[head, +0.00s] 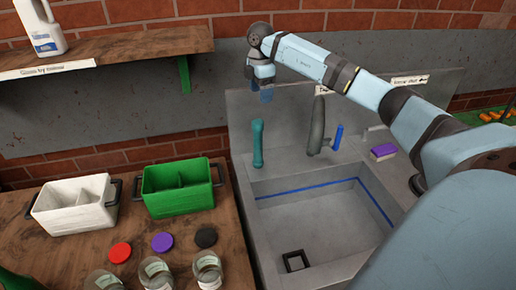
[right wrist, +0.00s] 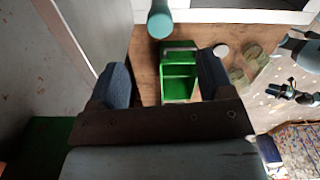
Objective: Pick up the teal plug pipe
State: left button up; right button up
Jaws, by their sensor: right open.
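The teal plug pipe (head: 258,143) stands upright on the grey ledge at the back left of the sink (head: 300,215). My right gripper (head: 261,91) is open and empty, fingers pointing down, above the pipe's top in the head view and apart from it. In the right wrist view the round end of the teal plug pipe (right wrist: 160,24) shows at the top edge, roughly centred across the gap between the two open fingers of the right gripper (right wrist: 163,70) and beyond their tips.
A dark grey tap (head: 318,128) and a blue lever (head: 337,137) stand right of the pipe. A purple sponge (head: 383,152) lies farther right. A green crate (head: 178,187) and a white crate (head: 75,205) stand on the wooden counter, with jars and lids in front.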

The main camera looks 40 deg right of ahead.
aim_at(258, 121)
notch_tip(258, 121, down, 7)
jog(key=shift+a+p, duration=0.1)
jog(key=shift+p, duration=0.2)
jog(key=shift+w+a+f+p, duration=0.15)
jog(key=shift+f+p, duration=0.15)
jog(key=shift+f, duration=1.1)
jog(key=shift+w+a+f+p, duration=0.15)
jog(key=shift+f+p, duration=0.15)
jog(key=shift+f, duration=1.05)
grip_shut()
jog(key=shift+r, duration=0.15)
